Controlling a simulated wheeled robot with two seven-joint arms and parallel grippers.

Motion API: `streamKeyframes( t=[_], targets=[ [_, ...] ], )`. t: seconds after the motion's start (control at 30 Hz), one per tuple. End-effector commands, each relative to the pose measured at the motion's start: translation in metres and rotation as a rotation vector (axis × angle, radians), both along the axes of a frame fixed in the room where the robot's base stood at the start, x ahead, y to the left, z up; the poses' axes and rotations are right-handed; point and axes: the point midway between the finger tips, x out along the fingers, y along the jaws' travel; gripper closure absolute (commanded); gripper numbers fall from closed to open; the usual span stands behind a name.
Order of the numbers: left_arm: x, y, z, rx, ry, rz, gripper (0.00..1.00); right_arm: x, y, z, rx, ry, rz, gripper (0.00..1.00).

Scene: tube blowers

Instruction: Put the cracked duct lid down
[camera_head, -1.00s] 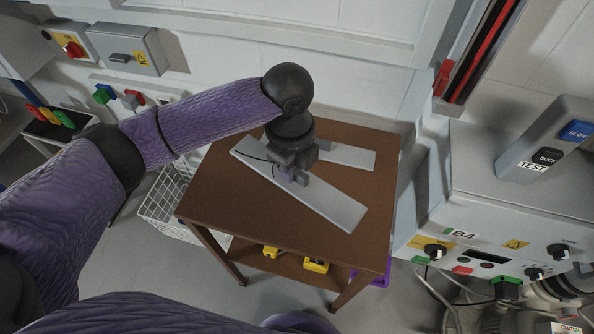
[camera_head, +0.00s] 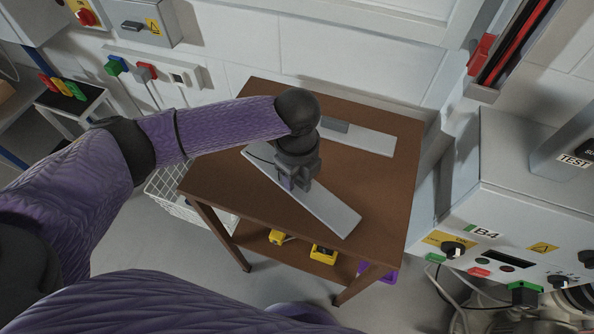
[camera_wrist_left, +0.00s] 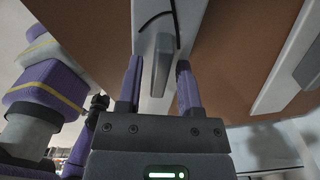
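The cracked duct lid (camera_head: 325,205) is a long pale grey plate lying slantwise on the brown table (camera_head: 225,165). In the left wrist view it (camera_wrist_left: 188,22) carries a dark curved crack line and a grey upright handle (camera_wrist_left: 160,62). My left gripper (camera_head: 296,184) is above the lid, pointing down. In the left wrist view its two fingers (camera_wrist_left: 159,68) stand apart on either side of the handle, with a gap on each side. A second pale lid (camera_head: 368,141) with a grey handle lies behind on the table. My right gripper is not in view.
A grey control box (camera_head: 500,215) marked B4 stands right of the table. Yellow items (camera_head: 322,254) sit on the table's lower shelf. A white wire basket (camera_head: 180,198) is at the left. The table's front right is bare.

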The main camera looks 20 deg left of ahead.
Motion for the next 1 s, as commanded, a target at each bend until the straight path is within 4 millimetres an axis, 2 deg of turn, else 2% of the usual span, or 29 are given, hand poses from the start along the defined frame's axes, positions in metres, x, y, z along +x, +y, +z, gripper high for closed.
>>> streamKeyframes(
  t=[0.33, 0.43, 0.6, 0.7, 0.83, 1.0],
  targets=[
    [0.000, 0.000, 0.005, -0.001, -0.002, 0.000, 0.45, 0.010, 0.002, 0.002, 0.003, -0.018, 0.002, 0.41],
    [0.001, 0.000, 0.027, -0.001, -0.005, 0.000, 0.45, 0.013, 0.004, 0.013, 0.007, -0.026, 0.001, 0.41],
    [0.001, 0.000, 0.079, -0.002, -0.007, 0.001, 0.45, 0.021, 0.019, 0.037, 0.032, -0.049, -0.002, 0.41],
    [0.001, 0.000, 0.102, -0.001, -0.005, 0.000, 0.45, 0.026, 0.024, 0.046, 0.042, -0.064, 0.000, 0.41],
    [0.001, 0.000, 0.119, -0.001, -0.003, 0.002, 0.45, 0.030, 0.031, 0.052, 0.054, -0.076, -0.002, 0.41],
    [0.000, 0.000, 0.122, -0.001, 0.000, 0.002, 0.45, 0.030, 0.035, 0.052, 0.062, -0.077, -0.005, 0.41]
  ],
)
